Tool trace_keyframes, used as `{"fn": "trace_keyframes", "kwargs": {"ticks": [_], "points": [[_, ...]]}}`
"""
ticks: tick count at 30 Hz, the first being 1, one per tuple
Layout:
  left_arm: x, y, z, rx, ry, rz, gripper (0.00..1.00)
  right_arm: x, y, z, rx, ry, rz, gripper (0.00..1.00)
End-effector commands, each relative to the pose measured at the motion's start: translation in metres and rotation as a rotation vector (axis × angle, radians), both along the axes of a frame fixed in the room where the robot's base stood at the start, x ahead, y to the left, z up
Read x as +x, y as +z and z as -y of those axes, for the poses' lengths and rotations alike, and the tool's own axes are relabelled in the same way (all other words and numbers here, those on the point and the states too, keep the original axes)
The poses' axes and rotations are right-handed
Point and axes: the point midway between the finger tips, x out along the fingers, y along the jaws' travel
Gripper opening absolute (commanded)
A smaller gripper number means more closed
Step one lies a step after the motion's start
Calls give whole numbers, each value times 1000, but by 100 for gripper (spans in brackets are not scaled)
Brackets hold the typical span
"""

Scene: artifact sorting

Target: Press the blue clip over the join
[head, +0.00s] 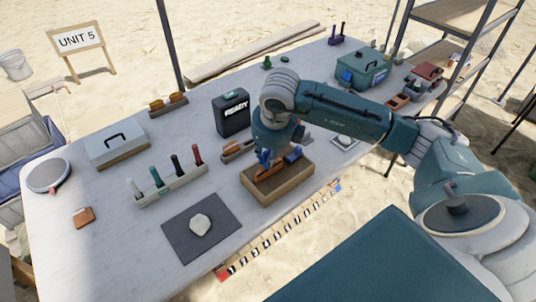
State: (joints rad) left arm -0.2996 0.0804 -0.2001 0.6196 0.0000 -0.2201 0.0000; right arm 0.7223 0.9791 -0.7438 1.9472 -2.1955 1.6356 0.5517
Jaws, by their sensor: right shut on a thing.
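My right gripper (264,158) reaches down over a shallow wooden tray (291,194) near the table's front edge. It is shut on the small blue clip (264,160), which is partly hidden by the fingers. The clip is right at an orange-brown piece (269,173) in the tray. I cannot tell whether they touch, and the join cannot be made out. Another blue piece (294,153) shows at the tray's back right. My left gripper is not in view.
A dark mat (185,240) with a pale stone (200,225) lies left of the tray.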

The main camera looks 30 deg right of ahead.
Motion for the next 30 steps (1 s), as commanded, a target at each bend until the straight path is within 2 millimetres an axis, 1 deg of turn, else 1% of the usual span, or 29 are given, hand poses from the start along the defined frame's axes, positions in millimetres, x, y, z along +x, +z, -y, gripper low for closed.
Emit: {"fn": "trace_keyframes", "kwargs": {"ticks": [11,20,30], "points": [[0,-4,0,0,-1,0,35,0,-1,0,-2,0,-4,5],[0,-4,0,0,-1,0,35,0,0,0,-2,1,-5,5],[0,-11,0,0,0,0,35,0,-8,0,-3,1,-5,4]]}}
